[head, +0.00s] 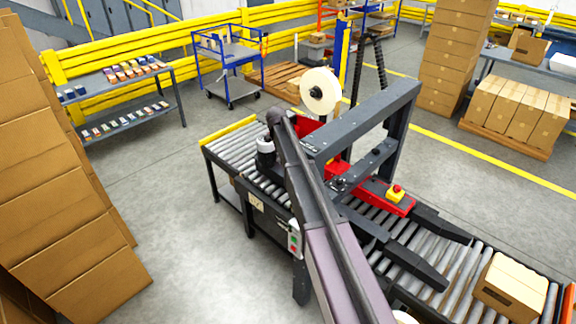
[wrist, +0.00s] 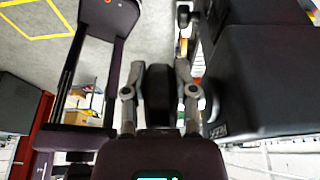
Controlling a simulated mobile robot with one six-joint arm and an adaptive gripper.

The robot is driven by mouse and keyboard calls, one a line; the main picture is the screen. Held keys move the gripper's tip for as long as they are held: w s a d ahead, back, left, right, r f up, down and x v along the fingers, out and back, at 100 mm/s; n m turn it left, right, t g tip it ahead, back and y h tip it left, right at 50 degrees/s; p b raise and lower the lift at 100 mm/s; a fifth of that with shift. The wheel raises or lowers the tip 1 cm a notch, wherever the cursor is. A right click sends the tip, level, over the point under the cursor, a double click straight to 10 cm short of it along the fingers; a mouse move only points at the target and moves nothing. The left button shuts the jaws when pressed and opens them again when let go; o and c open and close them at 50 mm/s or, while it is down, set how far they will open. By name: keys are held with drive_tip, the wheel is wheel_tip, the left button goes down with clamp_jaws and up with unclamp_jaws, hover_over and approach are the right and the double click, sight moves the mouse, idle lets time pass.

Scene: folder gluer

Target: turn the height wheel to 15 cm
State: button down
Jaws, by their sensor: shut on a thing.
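My gripper (wrist: 158,72) shows in the wrist view with one grey finger on each side of a dark, rounded piece. That piece appears to be part of the height wheel (wrist: 158,95), and the jaws are closed on it. The rest of the wheel is hidden by the jaws. In the head view my arm crosses in front of the case-sealing machine (head: 362,122), and I cannot make out the jaws or the wheel there. No height scale or pointer is readable, so I cannot tell the set height.
The roller conveyor (head: 222,150) runs through the machine, with a carton (head: 510,284) at its lower right end. A red part with a yellow-based stop button (head: 396,192) sits beside my arm. Stacked cardboard (head: 60,190) stands at left. Open floor (head: 165,215) lies between.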

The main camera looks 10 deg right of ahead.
drive_tip(key=shift+c, duration=2.1)
unclamp_jaws()
drive_tip(key=shift+a, duration=0.15)
drive_tip(key=shift+w, duration=0.1)
